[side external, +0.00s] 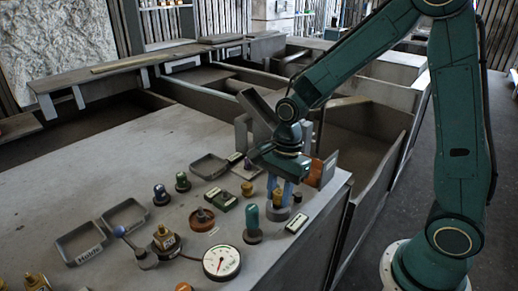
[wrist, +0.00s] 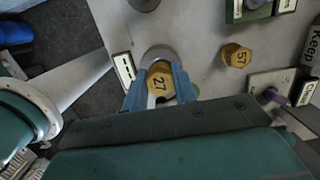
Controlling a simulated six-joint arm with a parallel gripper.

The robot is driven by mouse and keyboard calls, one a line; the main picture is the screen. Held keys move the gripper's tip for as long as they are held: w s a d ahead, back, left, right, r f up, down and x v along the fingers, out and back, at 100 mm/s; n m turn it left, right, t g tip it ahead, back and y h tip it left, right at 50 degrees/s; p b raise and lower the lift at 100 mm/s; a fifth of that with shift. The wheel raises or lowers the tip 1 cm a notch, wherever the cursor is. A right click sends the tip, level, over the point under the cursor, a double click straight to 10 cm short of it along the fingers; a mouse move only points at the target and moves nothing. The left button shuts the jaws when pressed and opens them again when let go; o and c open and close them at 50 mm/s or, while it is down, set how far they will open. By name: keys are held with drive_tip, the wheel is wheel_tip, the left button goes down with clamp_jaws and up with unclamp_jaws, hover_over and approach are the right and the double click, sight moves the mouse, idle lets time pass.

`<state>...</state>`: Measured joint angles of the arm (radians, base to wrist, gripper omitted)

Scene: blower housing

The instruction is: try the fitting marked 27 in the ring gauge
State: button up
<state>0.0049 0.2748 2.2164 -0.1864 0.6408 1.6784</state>
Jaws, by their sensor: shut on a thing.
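My gripper (wrist: 160,88) has its blue fingers closed on the brass hex fitting marked 27 (wrist: 160,80), whose number faces up in the wrist view. In the side view my gripper (side external: 280,190) points down near the table's right edge, with the brass fitting (side external: 277,196) between its fingers. A grey round ring, which looks like the ring gauge (side external: 278,213), is directly below; its rim also shows around the fitting in the wrist view (wrist: 158,52). The fingers hide the contact, so I cannot tell how far the fitting sits in the ring.
A brass fitting marked 57 (wrist: 236,55) stands nearby. A teal-topped peg (side external: 252,222) and a label plate (side external: 296,222) flank the ring. A green block (side external: 222,199), a dial gauge (side external: 222,262) and shallow trays (side external: 81,243) are further left. The back left tabletop is clear.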

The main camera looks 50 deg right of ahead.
drive_tip(key=shift+f, duration=0.45)
idle(0.9)
drive_tip(key=o, duration=1.5)
drive_tip(key=shift+c, duration=0.2)
drive_tip(key=shift+r, duration=0.15)
drive_tip(key=shift+r, duration=3.6)
